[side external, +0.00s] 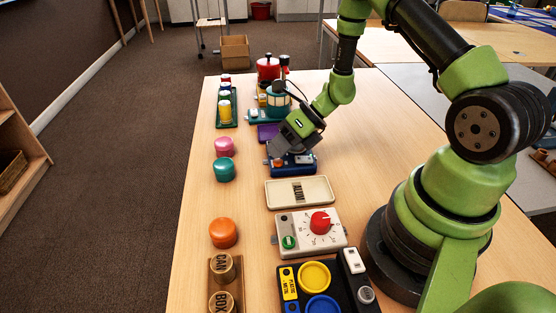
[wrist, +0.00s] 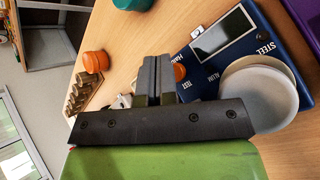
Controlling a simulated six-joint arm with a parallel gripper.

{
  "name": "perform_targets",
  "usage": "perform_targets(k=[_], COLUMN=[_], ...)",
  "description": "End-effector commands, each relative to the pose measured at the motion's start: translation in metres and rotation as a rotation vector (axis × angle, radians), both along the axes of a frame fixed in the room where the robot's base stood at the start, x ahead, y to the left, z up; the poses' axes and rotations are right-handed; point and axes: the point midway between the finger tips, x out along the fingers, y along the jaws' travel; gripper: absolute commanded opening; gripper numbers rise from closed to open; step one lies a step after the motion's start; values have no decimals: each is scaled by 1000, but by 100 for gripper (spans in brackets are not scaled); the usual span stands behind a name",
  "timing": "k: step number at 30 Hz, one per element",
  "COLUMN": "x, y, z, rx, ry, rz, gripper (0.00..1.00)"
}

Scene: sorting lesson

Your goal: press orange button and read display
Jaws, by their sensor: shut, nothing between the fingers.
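The blue test device (side external: 300,170) lies on the table under my gripper (side external: 275,153). In the wrist view the blue test device (wrist: 240,50) carries words such as "STEEL", "ALUM" and "TEST". Its orange button (wrist: 180,72) is right beside my closed fingertips (wrist: 152,62); I cannot tell whether they touch it. The display (wrist: 222,34) is a grey panel in a white frame, and no reading can be made out on it. Pale round discs (wrist: 262,85) sit at the device's end, partly hidden by the gripper body. My gripper is shut and empty.
An orange round object (side external: 223,232), a teal one (side external: 224,169) and a pink one (side external: 224,147) stand along the left. A cream tray (side external: 325,191) and a white box with a red dial (side external: 290,222) are nearer. A purple item (side external: 268,132) and teal device (side external: 257,115) lie behind.

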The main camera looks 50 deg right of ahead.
Motion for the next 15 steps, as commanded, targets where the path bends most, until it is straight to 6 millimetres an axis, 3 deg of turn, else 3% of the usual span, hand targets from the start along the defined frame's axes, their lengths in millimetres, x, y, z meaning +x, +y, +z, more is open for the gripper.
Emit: perform_targets(k=[15], x=[0], y=[0], z=[-5], rx=[1], ry=[1], rz=[0], gripper=[0])
